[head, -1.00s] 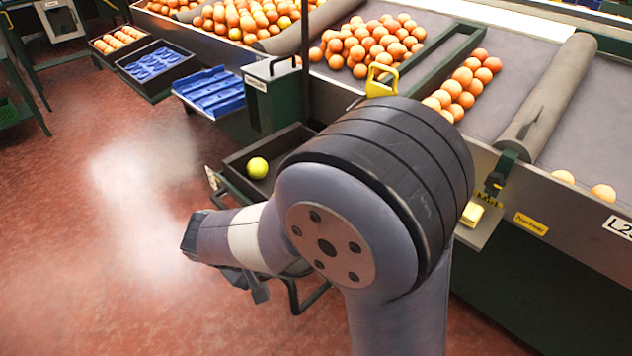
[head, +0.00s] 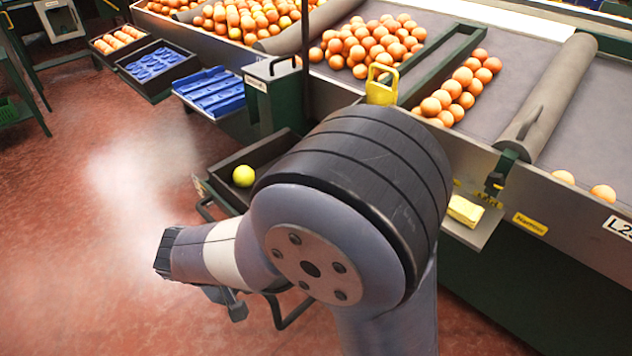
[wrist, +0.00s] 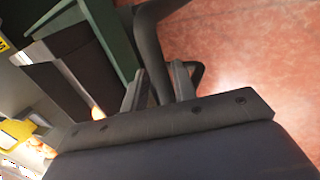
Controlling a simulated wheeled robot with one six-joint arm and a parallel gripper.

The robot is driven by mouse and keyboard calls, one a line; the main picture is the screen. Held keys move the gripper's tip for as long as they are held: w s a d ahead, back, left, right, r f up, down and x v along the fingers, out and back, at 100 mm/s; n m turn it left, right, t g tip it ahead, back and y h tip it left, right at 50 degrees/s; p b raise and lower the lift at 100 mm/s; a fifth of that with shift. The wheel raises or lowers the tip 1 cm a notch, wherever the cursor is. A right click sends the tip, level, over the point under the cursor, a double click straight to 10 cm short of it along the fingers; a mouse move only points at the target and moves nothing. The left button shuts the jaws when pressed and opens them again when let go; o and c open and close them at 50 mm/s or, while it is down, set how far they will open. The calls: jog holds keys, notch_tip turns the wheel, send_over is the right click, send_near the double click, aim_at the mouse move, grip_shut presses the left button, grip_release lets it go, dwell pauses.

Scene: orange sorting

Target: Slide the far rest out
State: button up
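A dark pull-out rest (head: 222,178) juts from the green-framed sorting line, with one yellow-green fruit (head: 243,175) in it. I take this as the far rest. Its dark loop handle (head: 207,207) shows on both sides of my arm, which hides the middle. In the wrist view the handle bar (wrist: 150,45) passes between the fingers of my gripper (wrist: 158,82), which seem closed about it. The fingertips are small and partly dark there. In the head view my wrist hides most of my gripper (head: 228,300).
A blue stack of trays (head: 210,92) and black crates (head: 155,68) stand beyond the rest. Oranges lie on the grey belt (head: 460,95). A yellow block (head: 465,210) sits on a ledge at the line's front.

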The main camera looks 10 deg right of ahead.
jog(key=o, duration=0.6)
notch_tip(320, 180, up, 7)
jog(key=p, duration=0.6)
dwell(0.4)
notch_tip(320, 180, down, 7)
jog(key=b, duration=0.6)
jog(key=shift+f, duration=0.1)
jog(key=shift+w+d, duration=0.1)
jog(key=shift+d, duration=0.05)
jog(key=shift+r, duration=0.2)
